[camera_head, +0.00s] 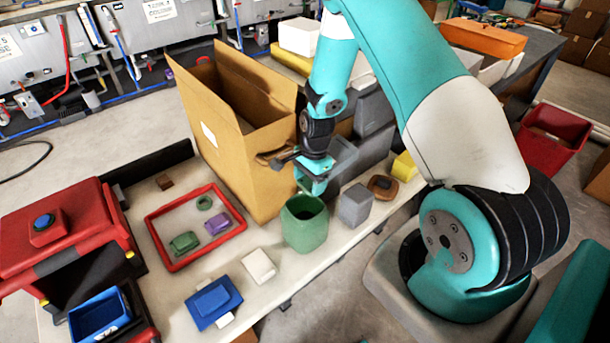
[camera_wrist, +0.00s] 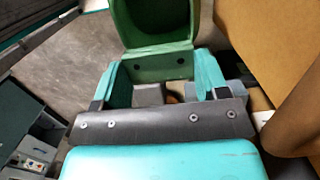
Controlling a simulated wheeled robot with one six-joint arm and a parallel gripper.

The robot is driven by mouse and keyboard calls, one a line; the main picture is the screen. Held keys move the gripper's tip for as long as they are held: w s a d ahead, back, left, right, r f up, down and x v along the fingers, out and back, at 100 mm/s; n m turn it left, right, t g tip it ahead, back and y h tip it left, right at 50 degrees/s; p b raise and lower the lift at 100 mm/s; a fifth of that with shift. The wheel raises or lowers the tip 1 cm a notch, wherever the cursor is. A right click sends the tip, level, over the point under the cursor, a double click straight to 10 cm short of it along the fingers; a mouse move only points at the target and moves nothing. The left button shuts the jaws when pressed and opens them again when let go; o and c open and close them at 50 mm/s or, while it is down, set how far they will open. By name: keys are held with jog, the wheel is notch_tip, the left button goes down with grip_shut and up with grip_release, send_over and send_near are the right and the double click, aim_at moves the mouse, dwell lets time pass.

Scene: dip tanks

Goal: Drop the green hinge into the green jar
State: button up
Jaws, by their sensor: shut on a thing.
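The green jar (camera_head: 305,232) stands upright on the light bench, its open mouth facing up. It also shows at the top of the wrist view (camera_wrist: 158,47). My gripper (camera_head: 313,180) is just above and behind the jar's mouth in the head view. In the wrist view, its teal fingers (camera_wrist: 160,78) are shut on the green hinge (camera_wrist: 155,69), a flat green piece with two dark holes. In the head view only a small green part of the hinge (camera_head: 303,188) shows; the gripper hides the rest.
A tall open cardboard box (camera_head: 245,150) stands left of my gripper. A grey block (camera_head: 355,205) stands right of the jar. A red-rimmed tray (camera_head: 172,268) with green and purple pieces lies left. White (camera_head: 259,265) and blue (camera_head: 213,302) blocks lie in front.

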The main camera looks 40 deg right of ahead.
aim_at(309, 194)
jog(key=shift+f+b, duration=1.9)
jog(key=shift+f, duration=0.9)
jog(key=o, duration=1)
jog(key=shift+o, duration=0.2)
jog(key=shift+r, duration=0.1)
notch_tip(309, 194, up, 17)
jog(key=d+b, duration=0.2)
jog(key=b, duration=0.1)
